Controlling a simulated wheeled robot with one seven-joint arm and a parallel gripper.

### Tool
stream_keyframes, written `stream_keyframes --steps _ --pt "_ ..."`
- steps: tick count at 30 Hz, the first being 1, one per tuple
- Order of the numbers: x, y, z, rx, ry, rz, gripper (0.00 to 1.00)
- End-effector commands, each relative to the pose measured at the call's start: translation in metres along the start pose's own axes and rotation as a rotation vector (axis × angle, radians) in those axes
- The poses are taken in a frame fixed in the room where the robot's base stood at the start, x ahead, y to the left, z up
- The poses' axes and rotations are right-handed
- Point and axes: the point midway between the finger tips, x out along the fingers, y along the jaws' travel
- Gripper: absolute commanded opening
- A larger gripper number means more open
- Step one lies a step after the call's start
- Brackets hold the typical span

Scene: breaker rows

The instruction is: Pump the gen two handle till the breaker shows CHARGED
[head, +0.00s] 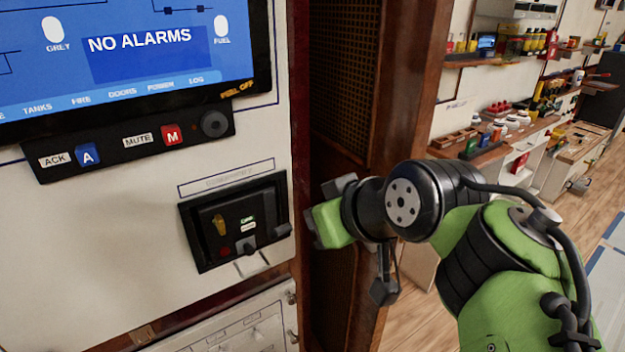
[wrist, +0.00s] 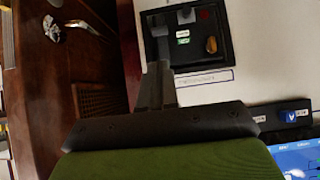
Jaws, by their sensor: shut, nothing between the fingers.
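The breaker (head: 235,222) is a black framed unit set in the white panel, below a faint label plate. Its face has a yellow knob (head: 219,224), a red button (head: 225,251) and small green and white flags (head: 247,222), whose words are too small to read. A grey lever-like part (head: 249,247) sits low on the face, and a grey block shows at the lower right edge. My gripper (head: 314,222) is shut and empty, just right of the breaker. In the wrist view its closed fingers (wrist: 157,85) point toward the breaker (wrist: 187,45); contact cannot be told.
A screen (head: 130,60) reading NO ALARMS hangs above, over a strip with ACK and MUTE buttons (head: 130,147). A wooden post and lattice panel (head: 340,90) stand right of the white panel. Shelves with tools and a bench are farther right, with open floor.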

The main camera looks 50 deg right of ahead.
Motion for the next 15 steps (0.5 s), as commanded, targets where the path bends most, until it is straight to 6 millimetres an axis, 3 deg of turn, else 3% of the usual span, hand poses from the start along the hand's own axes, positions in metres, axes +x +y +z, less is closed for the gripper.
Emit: stream_keyframes --steps 3,9,15 --pt "-0.033 0.000 -0.006 -0.001 0.005 0.001 0.00" --pt "-0.077 0.000 -0.009 -0.001 0.004 0.001 0.00" --pt "-0.094 0.000 -0.009 0.000 0.001 0.000 0.00"
